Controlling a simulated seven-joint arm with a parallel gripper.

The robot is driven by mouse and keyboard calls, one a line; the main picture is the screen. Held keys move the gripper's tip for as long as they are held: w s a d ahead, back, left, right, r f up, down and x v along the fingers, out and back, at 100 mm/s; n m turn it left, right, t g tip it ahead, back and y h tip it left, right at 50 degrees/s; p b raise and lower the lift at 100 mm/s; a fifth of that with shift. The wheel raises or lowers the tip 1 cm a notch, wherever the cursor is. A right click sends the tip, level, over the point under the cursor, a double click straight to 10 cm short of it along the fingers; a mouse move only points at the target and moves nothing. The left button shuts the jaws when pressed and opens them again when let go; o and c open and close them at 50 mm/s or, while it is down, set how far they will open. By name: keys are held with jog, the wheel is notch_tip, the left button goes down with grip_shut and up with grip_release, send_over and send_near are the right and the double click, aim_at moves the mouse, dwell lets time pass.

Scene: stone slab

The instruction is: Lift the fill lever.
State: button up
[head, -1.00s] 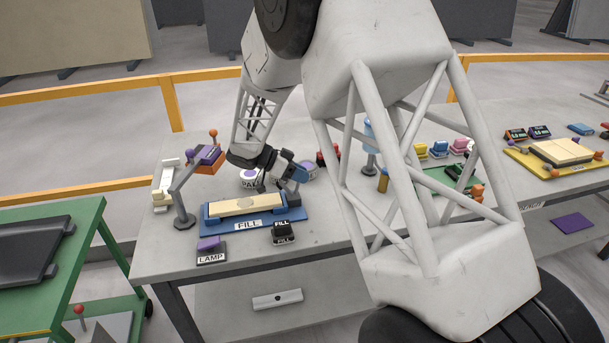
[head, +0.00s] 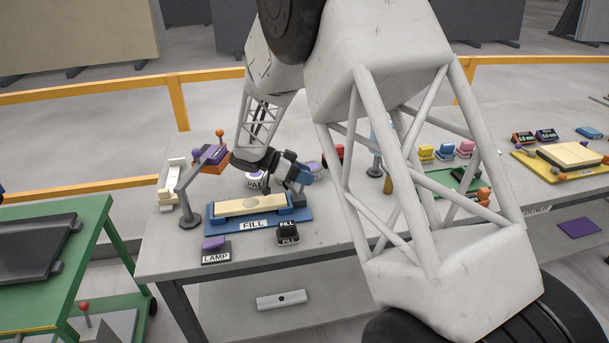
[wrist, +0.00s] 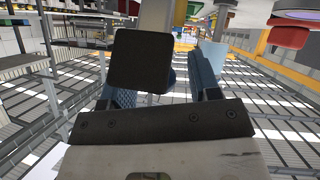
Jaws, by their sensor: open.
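The fill lever appears as a small black block marked FILL (head: 288,233) on the table. It stands just in front of the right end of the blue base (head: 225,225) marked FILL, which carries a pale slab (head: 250,206). My gripper (head: 300,187) is open, above and behind the black block, near the right end of the slab, apart from the block. In the wrist view its blue fingers (wrist: 168,85) stand apart. A dark square shape there overlaps the left finger; I cannot tell what it is.
A purple-topped LAMP block (head: 215,248) is at front left. A grey post (head: 185,205) with an orange and purple head stands left of the base. White, purple-topped round buttons (head: 256,179) are behind it.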

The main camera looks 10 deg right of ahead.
jog(key=shift+a, duration=0.1)
jog(key=v, duration=0.7)
jog(key=shift+a+r, duration=0.2)
jog(key=shift+a, duration=0.1)
